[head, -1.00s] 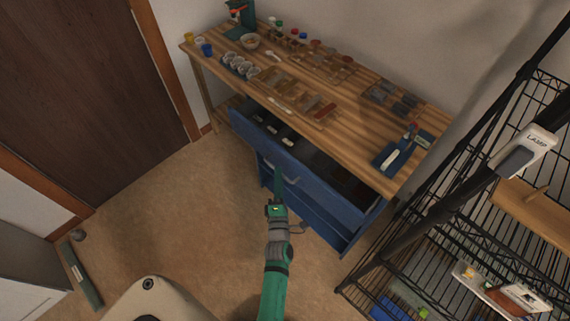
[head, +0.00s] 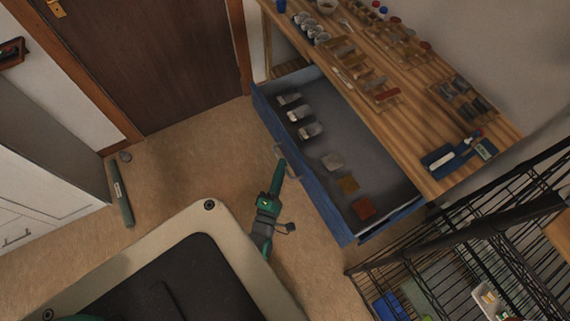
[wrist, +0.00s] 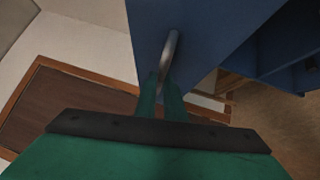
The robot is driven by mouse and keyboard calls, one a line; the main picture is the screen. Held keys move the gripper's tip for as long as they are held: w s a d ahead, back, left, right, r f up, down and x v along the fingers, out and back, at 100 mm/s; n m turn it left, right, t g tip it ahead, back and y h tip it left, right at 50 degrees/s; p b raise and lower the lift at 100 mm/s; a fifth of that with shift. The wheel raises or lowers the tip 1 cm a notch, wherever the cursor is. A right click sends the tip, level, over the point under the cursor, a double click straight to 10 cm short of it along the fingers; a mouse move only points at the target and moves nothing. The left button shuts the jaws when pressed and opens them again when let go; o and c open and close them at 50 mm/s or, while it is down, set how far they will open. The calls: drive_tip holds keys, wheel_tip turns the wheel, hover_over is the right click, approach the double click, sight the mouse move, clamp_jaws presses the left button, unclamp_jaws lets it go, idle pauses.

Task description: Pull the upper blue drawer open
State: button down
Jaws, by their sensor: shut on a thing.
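The upper blue drawer (head: 318,193) stands far out from under the wooden workbench in the head view. Its grey inside shows, with several small items lying in it. My green gripper (head: 281,163) is at the drawer's front face, shut on the metal handle. In the wrist view, the two green fingers of my gripper (wrist: 160,98) close around the curved metal handle (wrist: 170,52). The blue drawer front (wrist: 205,35) fills the top middle of that view. The part of the handle between the fingers is hidden.
The wooden workbench (head: 400,100) carries jars, samples and a blue tray (head: 455,152). A black wire shelf (head: 450,245) stands at the right, close to the drawer's near end. A green bar-like object (head: 121,195) lies on the floor at the left. Carpet between is clear.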

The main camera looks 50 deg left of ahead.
drive_tip(key=shift+w+d, duration=0.1)
drive_tip(key=c, duration=1.8)
unclamp_jaws()
drive_tip(key=shift+c, duration=0.2)
drive_tip(key=v, duration=1)
drive_tip(key=shift+s+d, duration=0.15)
drive_tip(key=shift+s, duration=0.25)
drive_tip(key=s+d+r+m+h, duration=0.1)
drive_tip(key=d+r+m+h, duration=0.3)
drive_tip(key=d+m, duration=0.5)
drive_tip(key=s+d+r+m+h, duration=0.1)
drive_tip(key=d+r+m+h, duration=0.3)
drive_tip(key=d+m, duration=0.5)
drive_tip(key=s+d+r+m+h, duration=0.2)
drive_tip(key=d+r+m+h, duration=0.1)
drive_tip(key=d+m, duration=0.5)
drive_tip(key=shift+d+r+m+h, duration=0.4)
drive_tip(key=shift+d+r, duration=0.15)
drive_tip(key=shift+d, duration=0.55)
